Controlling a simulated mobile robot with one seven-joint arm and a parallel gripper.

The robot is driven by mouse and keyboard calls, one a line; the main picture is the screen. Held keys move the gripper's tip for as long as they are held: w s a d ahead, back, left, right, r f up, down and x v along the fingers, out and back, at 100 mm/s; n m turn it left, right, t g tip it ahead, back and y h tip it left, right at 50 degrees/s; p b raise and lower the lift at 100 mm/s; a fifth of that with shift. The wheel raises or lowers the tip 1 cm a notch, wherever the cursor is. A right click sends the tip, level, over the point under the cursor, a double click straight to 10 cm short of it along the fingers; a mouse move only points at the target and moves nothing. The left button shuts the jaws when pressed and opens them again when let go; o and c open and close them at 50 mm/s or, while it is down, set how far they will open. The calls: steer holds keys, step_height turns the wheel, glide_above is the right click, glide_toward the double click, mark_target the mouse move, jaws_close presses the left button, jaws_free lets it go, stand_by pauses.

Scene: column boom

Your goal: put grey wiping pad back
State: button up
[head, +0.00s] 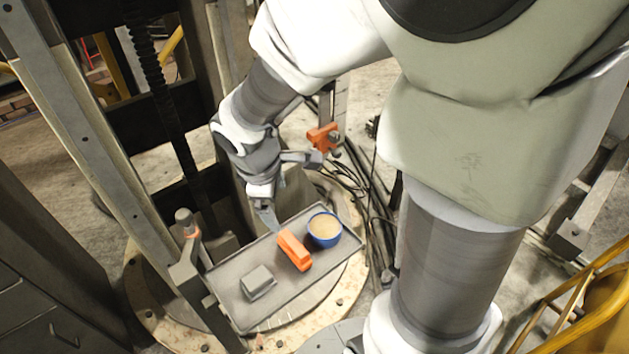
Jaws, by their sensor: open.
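The grey wiping pad (258,282) is a small light-grey block lying on the left part of a grey tray (245,320). My gripper (268,215) hangs at the tray's far edge, pointing down. It is open, with nothing seen between its fingers, and stands apart from the pad, up and to the right of it in the picture. The fingertips are small and partly overlap each other in this view.
An orange block (295,250) and a blue cup (324,230) with tan contents stand on the tray's right part. An upright rod with an orange band (187,226) rises by the tray's left end. Dark cables (372,190) lie behind right. The tray's near left is bare.

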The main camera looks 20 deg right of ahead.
steer(key=s+d+r+m+t+y, duration=0.2)
steer(key=s+d+r+m+t, duration=0.1)
steer(key=s+r+m, duration=0.9)
step_height(320, 180, up, 3)
steer(key=shift+f+m, duration=0.15)
steer(key=shift+m, duration=0.15)
steer(key=shift+d, duration=0.1)
steer(key=shift+c, duration=0.3)
